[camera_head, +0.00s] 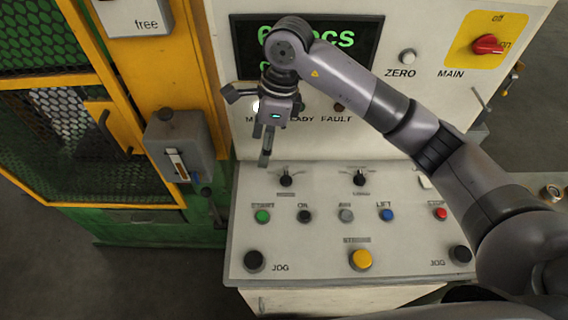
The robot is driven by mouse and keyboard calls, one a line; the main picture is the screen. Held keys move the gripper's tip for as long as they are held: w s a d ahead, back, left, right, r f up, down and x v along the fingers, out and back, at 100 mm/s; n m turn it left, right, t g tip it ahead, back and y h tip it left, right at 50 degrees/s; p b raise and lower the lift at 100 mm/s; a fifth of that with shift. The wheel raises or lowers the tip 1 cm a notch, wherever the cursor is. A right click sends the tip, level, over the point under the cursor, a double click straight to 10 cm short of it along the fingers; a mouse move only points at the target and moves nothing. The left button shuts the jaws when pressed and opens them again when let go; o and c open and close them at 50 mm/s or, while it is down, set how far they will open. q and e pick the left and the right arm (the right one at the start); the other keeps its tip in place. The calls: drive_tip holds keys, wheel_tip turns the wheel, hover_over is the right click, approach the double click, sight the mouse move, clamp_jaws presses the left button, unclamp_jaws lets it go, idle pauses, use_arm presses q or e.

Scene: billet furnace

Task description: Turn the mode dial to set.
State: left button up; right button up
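The control panel has two black rotary dials with white pointer marks, a left one (286,179) and a right one (359,178). Their small labels are too blurred to read, so I cannot tell for sure which is the mode dial. My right arm comes in from the right, and its gripper (265,150) points down, above and left of the left dial and apart from it. The fingers are seen nearly edge-on, so their opening is unclear. Nothing shows held in them. My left gripper is not in view.
Green (262,216), blue (387,215), red (440,213) and yellow (360,259) buttons sit below the dials. A display (345,50), partly hidden by my arm, and a red main switch (486,44) are above. A grey lever box (179,148) stands at left.

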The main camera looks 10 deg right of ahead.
sight(286, 176)
drive_tip(key=w+d+r+h, duration=0.1)
drive_tip(key=w+d+h, duration=0.15)
drive_tip(key=d, duration=0.25)
drive_tip(key=f+p, duration=0.1)
drive_tip(key=f, duration=0.4)
drive_tip(key=f+p, duration=0.2)
drive_tip(key=f, duration=0.3)
drive_tip(key=f+p, duration=0.1)
drive_tip(key=f, duration=0.4)
drive_tip(key=shift+s+d+f+p, duration=0.1)
drive_tip(key=shift+s+f+p, duration=0.15)
drive_tip(key=shift+f+p, duration=0.1)
drive_tip(key=shift+f, duration=0.7)
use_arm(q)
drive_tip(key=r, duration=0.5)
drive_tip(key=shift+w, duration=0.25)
use_arm(e)
drive_tip(key=shift+c, duration=0.4)
drive_tip(key=shift+w, duration=0.1)
drive_tip(key=c, duration=1.1)
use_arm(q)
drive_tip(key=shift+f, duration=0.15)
